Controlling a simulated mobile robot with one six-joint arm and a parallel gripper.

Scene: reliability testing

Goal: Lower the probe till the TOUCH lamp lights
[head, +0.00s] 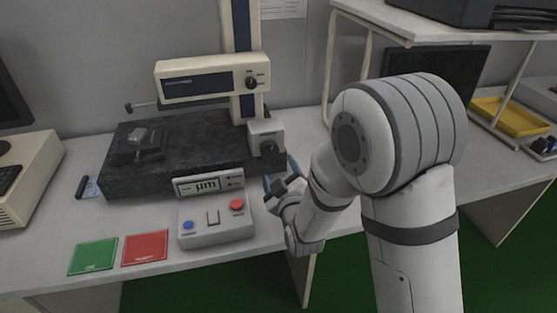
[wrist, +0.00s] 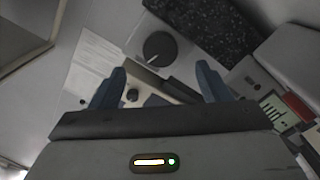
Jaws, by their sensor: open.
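The probe (head: 143,106) is a thin dark stylus reaching left from the beige drive unit (head: 200,80) on a blue column (head: 241,40). It is above a dark fixture (head: 140,145) on the black granite base (head: 185,135); contact cannot be judged. No lit TOUCH lamp can be made out. A grey box with a dark knob (head: 268,148) stands at the base's right end. My gripper (head: 284,186) is open, in front of and below that box. In the wrist view, a dark round knob with a white pointer (wrist: 159,48) shows beyond and between the open fingers (wrist: 161,67).
A display reading µm (head: 207,185) stands before the base. A control box (head: 215,222) with blue and red buttons and a rocker is in front. Green (head: 93,257) and red (head: 145,248) mats lie at front left. A shelf stands at right.

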